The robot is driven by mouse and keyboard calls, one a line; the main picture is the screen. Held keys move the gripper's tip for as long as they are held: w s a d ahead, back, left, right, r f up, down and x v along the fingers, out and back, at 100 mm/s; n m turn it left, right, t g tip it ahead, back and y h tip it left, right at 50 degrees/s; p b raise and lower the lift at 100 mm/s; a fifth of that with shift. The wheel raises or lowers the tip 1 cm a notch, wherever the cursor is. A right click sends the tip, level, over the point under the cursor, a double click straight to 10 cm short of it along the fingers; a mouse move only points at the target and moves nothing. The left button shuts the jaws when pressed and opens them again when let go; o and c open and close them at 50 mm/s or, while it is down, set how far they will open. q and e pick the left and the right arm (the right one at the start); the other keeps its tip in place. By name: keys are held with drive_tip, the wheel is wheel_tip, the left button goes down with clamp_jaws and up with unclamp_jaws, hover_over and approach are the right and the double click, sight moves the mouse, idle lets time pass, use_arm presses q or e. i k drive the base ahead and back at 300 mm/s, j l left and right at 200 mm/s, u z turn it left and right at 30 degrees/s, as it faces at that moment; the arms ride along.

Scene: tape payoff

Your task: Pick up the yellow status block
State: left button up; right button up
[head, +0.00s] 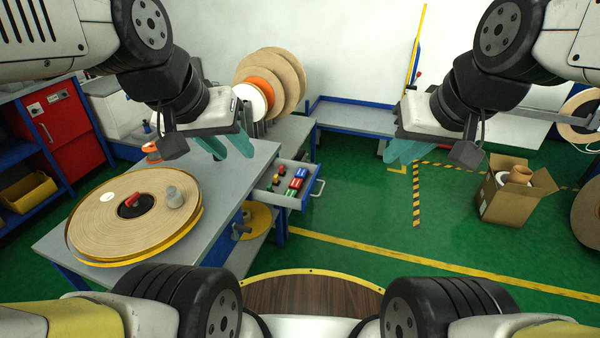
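An open drawer (268,198) below the worktable top holds several small coloured pieces. Small yellow pieces (270,187) show among red ones on its left side. They are too small for me to tell which is the yellow status block. My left gripper (230,146) has teal fingers spread apart and empty. It hangs above the back of the worktable, up and to the left of the drawer in the picture. My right gripper (408,151) is also empty, its teal fingers apart, in the air well to the right of the drawer.
Reels (288,75) stand upright behind. A blue-edged bench (355,117) stands at the back. An open cardboard box (502,200) is at right. Green floor is clear between.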

sight(276, 182)
drive_tip(key=i+l+u, duration=0.1)
drive_tip(key=i+u, duration=0.25)
drive_tip(key=i+l+u, duration=0.45)
drive_tip(key=i+u, duration=0.2)
